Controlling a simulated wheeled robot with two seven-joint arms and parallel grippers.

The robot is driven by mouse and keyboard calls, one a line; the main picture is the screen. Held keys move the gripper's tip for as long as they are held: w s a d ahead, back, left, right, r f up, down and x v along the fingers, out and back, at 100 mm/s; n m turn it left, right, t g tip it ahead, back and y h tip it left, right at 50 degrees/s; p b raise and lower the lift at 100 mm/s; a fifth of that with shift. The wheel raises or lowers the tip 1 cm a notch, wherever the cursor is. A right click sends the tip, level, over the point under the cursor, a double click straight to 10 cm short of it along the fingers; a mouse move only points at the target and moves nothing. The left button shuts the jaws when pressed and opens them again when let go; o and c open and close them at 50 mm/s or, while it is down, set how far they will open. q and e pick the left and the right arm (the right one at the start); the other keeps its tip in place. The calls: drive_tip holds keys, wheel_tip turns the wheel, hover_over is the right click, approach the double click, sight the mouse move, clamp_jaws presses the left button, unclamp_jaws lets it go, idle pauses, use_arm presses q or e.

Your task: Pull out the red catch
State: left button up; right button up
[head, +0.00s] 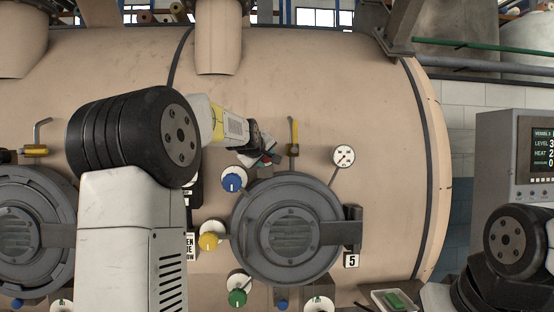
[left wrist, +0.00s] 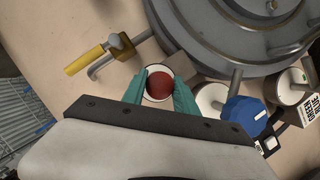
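The red catch (left wrist: 158,83) is a round red knob within a white ring on the tan vessel wall, beside a grey round door (head: 288,232). In the left wrist view, the two teal fingertips of my left gripper (left wrist: 159,91) lie on either side of it. I cannot tell whether they press on it or stand slightly apart. In the head view my left gripper (head: 263,157) reaches the wall at the door's upper left and mostly hides the catch. My right gripper is not in view.
Close by are a blue knob (head: 233,180), a yellow knob (head: 209,240), a green knob (head: 237,297), a yellow-handled valve (head: 293,134) and a gauge (head: 343,156). A control screen (head: 538,150) stands at the right. The wall right of the gauge is clear.

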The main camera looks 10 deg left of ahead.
use_arm(q)
drive_tip(key=o, duration=0.4)
drive_tip(key=shift+o, duration=0.2)
drive_tip(key=shift+s, duration=0.1)
drive_tip(key=v, duration=0.7)
drive_tip(key=shift+s, duration=0.4)
drive_tip(key=s+d+f+m+g, duration=0.2)
drive_tip(key=s+f+m+g, duration=0.1)
drive_tip(key=s+f, duration=0.6)
drive_tip(key=s+d+f+m+g+h, duration=0.1)
drive_tip(key=s+d+f+m+g, duration=0.1)
drive_tip(key=s+f, duration=0.7)
drive_tip(key=s+d+f+m+g+h, duration=0.1)
drive_tip(key=s+d+f+m+g, duration=0.2)
drive_tip(key=s+f, duration=0.6)
drive_tip(key=s+m, duration=0.2)
drive_tip(key=s, duration=0.6)
drive_tip(key=shift+s+d+f+g, duration=0.2)
drive_tip(key=shift+d+f+g, duration=0.05)
drive_tip(key=shift+d+g, duration=0.1)
